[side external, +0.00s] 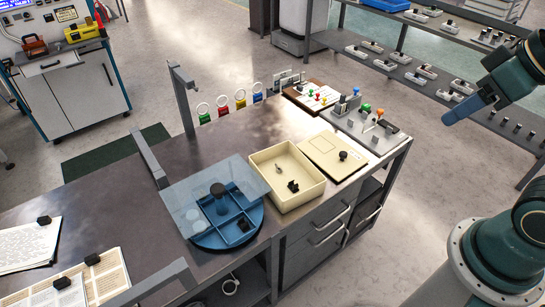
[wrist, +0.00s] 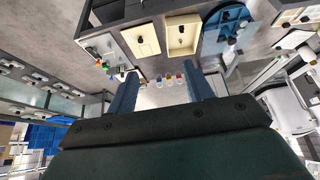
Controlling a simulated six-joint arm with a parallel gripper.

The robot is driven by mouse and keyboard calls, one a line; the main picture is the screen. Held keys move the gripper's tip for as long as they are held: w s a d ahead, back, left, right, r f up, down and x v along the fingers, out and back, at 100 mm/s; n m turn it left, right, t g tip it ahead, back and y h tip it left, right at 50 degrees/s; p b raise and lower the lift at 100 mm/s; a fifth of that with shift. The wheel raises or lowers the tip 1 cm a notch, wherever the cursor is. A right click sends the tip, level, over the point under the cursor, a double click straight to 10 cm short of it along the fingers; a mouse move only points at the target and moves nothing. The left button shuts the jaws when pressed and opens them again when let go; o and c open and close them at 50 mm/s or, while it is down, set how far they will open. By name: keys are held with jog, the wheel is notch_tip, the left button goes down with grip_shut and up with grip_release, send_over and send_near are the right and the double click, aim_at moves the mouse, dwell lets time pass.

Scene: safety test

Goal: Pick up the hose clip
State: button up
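I cannot tell for certain which small part is the hose clip. A small black part (side external: 293,186) and a small pale metallic part (side external: 279,169) lie apart inside the open cream tray (side external: 262,159) on the bench. Another dark part (side external: 244,225) sits in a compartment of the round blue tray (side external: 227,241). In the wrist view the cream tray (wrist: 171,51) is at the top, with a dark spot inside too small to identify. My gripper (wrist: 160,74) is open and empty, its blue fingers wide apart. In the side view my gripper (side external: 448,117) hangs in the air, right of the bench and far from the tray.
A clear panel (side external: 185,205) covers part of the blue tray, which has a dark knob (side external: 218,190). A cream lid (side external: 325,150) with a black knob lies beside the cream tray. A metal post (side external: 184,100) and coloured ring tags (side external: 222,112) stand behind.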

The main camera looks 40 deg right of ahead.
jog(key=shift+w, duration=0.1)
jog(key=m+g, duration=0.6)
jog(key=m, duration=1.2)
send_over(294, 182)
notch_tip(294, 182, down, 24)
jog(key=shift+f+m, duration=0.2)
jog(key=shift+m, duration=0.1)
jog(key=shift+f, duration=4.25)
